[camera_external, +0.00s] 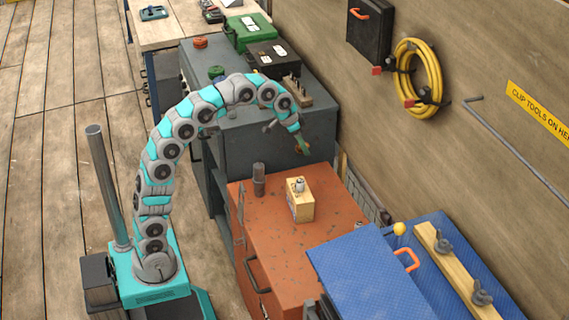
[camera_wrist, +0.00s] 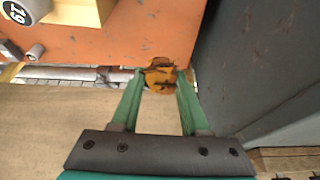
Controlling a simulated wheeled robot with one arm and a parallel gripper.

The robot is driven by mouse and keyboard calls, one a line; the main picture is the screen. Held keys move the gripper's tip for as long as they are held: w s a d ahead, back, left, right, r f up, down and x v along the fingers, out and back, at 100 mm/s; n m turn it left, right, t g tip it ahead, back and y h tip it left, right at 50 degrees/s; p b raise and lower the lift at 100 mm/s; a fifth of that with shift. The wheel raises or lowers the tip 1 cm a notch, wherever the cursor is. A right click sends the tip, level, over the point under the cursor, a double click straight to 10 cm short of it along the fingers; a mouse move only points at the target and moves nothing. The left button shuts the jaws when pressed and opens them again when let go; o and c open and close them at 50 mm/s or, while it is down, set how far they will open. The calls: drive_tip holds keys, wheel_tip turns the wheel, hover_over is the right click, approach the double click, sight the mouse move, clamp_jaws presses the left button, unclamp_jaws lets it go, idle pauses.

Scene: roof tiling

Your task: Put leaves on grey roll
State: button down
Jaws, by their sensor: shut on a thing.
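My gripper (camera_external: 302,146) hangs near the front of the dark grey cabinet, above the back of the orange cabinet. In the wrist view its green fingers (camera_wrist: 160,82) are shut on a clump of orange-brown leaves (camera_wrist: 161,74). The leaves are too small to make out clearly in the external view. A dark grey upright cylinder (camera_external: 259,180) stands on the orange cabinet, left of my gripper. In the wrist view a long greyish roll-like thing (camera_wrist: 85,74) lies in the gap between the orange cabinet and the wall; I cannot tell which is the grey roll.
The orange cabinet (camera_external: 270,222) bears a yellowish box (camera_external: 301,205). The dark grey cabinet (camera_external: 262,135) stands close to my gripper. The wooden wall (camera_external: 385,125) rises behind, with a yellow hose (camera_external: 436,75). A blue lid (camera_external: 365,275) lies at front right.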

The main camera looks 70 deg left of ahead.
wheel_tip(320, 180, up, 6)
drive_tip(key=shift+w+r, duration=0.1)
drive_tip(key=shift+r, duration=0.15)
drive_tip(key=shift+d+r, duration=0.15)
drive_tip(key=shift+r, duration=0.15)
drive_tip(key=s+d+b, duration=0.1)
drive_tip(key=s+d, duration=0.3)
drive_tip(key=d, duration=0.7)
drive_tip(key=s+d, duration=0.3)
drive_tip(key=d, duration=0.7)
drive_tip(key=s+d+b, duration=0.1)
drive_tip(key=s+d, duration=1.2)
drive_tip(key=d, duration=0.1)
drive_tip(key=shift+f, duration=2.55)
drive_tip(key=w+d, duration=0.3)
drive_tip(key=w, duration=0.1)
drive_tip(key=w+d+f+p, duration=0.1)
drive_tip(key=w+d, duration=0.1)
drive_tip(key=w, duration=0.3)
drive_tip(key=w+d, duration=0.3)
drive_tip(key=w, duration=0.1)
drive_tip(key=shift+w+d+f, duration=0.2)
drive_tip(key=shift+w+d, duration=0.15)
drive_tip(key=shift+w, duration=0.05)
drive_tip(key=shift+f, duration=1.85)
drive_tip(key=shift+f, duration=0.1)
